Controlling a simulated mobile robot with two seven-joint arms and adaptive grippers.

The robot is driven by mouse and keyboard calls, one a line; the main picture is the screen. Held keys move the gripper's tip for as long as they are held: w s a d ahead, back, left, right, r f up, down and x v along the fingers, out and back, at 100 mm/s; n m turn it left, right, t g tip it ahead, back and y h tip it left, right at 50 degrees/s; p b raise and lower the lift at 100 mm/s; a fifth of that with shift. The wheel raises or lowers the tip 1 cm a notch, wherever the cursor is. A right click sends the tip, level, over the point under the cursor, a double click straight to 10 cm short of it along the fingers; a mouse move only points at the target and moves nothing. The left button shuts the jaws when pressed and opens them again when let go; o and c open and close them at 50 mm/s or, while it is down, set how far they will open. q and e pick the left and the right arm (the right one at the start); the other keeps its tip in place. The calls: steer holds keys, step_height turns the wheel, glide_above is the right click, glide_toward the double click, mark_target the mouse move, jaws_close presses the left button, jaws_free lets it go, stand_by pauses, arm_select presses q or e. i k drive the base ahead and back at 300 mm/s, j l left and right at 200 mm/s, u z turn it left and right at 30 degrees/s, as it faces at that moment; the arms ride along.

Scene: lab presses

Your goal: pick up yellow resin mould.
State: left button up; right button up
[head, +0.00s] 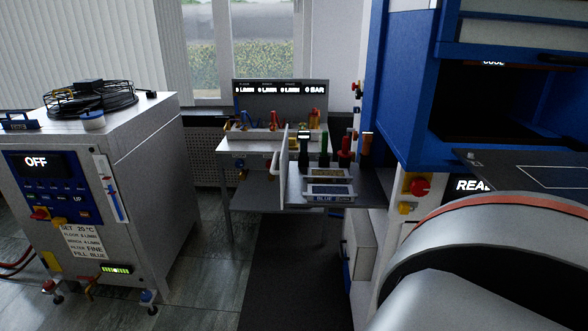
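I cannot pick out the yellow resin mould with certainty. On the small table in the middle of the head view, a flat holder (326,173) shows a dull yellowish strip, too small to identify. Just in front of it is a holder with a label reading BLUE (324,198). Neither of my grippers is in view. A large silver rounded part with an orange band, probably my own arm, fills the lower right corner.
Upright coloured-handled tools (344,150) stand behind the holders. A blue press (405,90) rises right. Dark floor matting (290,270) lies clear in the middle.

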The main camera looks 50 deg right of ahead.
mark_target(314, 175)
steer(key=i+z, duration=0.3)
steer(key=i+j+z, duration=0.25)
steer(key=i, duration=0.25)
steer(key=i+j+z, duration=0.1)
steer(key=i+z, duration=0.45)
steer(key=z, duration=0.2)
steer(key=i+j+z, duration=0.2)
steer(key=z, duration=0.25)
steer(key=i+j+z, duration=0.25)
steer(key=z, duration=0.15)
steer(key=i+j+z, duration=0.1)
steer(key=z, duration=0.35)
steer(key=i+j+z, duration=0.15)
steer(key=z, duration=0.25)
steer(key=i+j+z, duration=0.1)
steer(key=j+z, duration=0.15)
steer(key=z, duration=0.2)
